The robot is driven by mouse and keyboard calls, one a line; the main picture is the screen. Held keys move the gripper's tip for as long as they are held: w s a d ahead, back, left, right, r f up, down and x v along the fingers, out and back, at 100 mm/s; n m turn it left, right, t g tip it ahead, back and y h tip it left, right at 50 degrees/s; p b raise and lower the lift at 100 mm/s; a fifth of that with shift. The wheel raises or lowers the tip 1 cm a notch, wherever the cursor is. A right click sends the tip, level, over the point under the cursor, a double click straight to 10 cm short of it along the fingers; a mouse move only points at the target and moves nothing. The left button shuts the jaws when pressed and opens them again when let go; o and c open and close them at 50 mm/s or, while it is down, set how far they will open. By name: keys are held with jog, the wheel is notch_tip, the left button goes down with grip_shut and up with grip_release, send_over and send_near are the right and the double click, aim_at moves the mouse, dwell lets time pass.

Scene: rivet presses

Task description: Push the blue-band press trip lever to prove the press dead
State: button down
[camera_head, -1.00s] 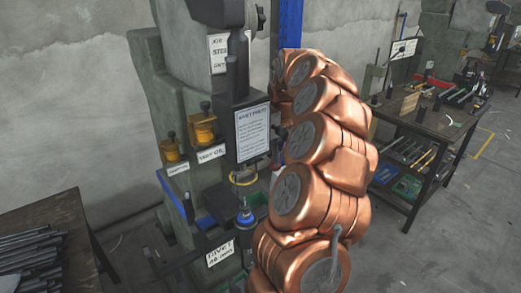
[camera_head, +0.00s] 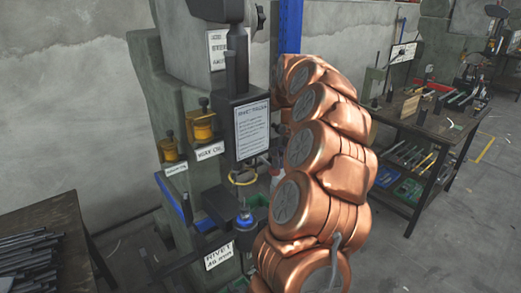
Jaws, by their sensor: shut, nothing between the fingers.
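The press (camera_head: 175,75) is a tall grey-green machine standing left of centre, with a blue band (camera_head: 170,197) on its lower left side. A dark ram housing (camera_head: 237,115) with a white placard hangs over a small blue-ringed tool (camera_head: 245,219). A dark bar (camera_head: 180,264) sticks out low at the left of the press; I cannot tell whether it is the trip lever. My copper-coloured arm stands in front of the right side of the press and hides part of it. My gripper is not visible, so its contact with anything cannot be seen.
Yellow oil cups (camera_head: 201,127) sit on the press's left side. A dark table (camera_head: 40,225) with metal rods stands at the lower left. A workbench (camera_head: 420,130) with tools and a lower shelf stands at the right. Open floor (camera_head: 475,215) lies right of my arm.

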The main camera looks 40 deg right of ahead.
aim_at(276, 171)
jog(key=shift+f+b, duration=1)
jog(key=shift+f, duration=0.15)
jog(key=shift+w+f+b, duration=0.1)
jog(key=shift+f+b, duration=0.7)
jog(key=shift+b, duration=0.15)
notch_tip(276, 171, up, 5)
jog(key=s, duration=0.3)
jog(key=shift+a+r+b, duration=0.2)
jog(key=shift+b, duration=0.25)
